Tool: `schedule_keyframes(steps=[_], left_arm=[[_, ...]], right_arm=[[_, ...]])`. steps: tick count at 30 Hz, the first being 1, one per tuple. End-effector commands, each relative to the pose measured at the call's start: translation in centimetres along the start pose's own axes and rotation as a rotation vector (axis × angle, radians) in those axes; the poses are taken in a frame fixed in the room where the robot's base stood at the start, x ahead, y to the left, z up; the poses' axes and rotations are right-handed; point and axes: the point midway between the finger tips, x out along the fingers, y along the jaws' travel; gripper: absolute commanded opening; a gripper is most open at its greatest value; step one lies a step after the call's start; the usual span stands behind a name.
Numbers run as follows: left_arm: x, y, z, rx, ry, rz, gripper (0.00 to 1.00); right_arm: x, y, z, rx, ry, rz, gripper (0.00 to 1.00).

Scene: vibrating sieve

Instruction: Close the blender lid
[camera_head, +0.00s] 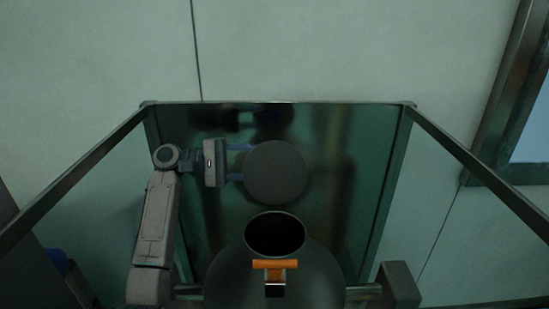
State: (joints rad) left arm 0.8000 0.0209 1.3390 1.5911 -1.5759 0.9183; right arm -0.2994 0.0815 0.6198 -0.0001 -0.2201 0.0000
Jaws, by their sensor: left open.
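The blender (225,270) is a dark rounded vessel at the bottom centre of the head view. Its round mouth (275,234) is uncovered, and an orange clasp (275,266) sits on its near rim. The dark round lid (275,172) stands raised just beyond the mouth, with its flat face towards me. My left gripper (240,163) is open at the lid's left edge, with its two blue fingers pointing right, one above the other. The fingertips are at or very near the edge; I cannot tell whether they touch. My right gripper is not in view.
A metal frame (280,103) with dark, reflective panels surrounds the blender at the back and sides. A grey block (398,284) stands at the lower right. The space right of the lid is clear. A framed window or panel (510,175) is on the far right wall.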

Motion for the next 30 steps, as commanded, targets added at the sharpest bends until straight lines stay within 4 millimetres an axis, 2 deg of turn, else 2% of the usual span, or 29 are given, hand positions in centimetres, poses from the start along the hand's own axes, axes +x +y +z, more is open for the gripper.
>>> schedule_keyframes(steps=[1,3,9,15,22,30], left_arm=[[1.1,0.5,0.2,-0.001,-0.004,0.002,0.52],[2.5,0.4,0.2,-0.001,-0.004,0.002,0.52],[5.2,0.2,0.1,-0.001,-0.002,0.002,0.52],[6.1,0.1,0.0,0.000,0.000,0.000,0.52],[6.2,0.0,0.0,0.001,0.000,0.000,0.52],[6.1,0.0,0.0,0.001,0.000,0.000,0.00]], right_arm=[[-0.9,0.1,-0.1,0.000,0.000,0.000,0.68],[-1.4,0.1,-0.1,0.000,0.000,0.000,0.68],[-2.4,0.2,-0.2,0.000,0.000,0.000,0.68],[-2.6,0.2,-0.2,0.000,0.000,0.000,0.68],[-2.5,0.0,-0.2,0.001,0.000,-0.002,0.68],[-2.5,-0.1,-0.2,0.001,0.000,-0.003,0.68]])
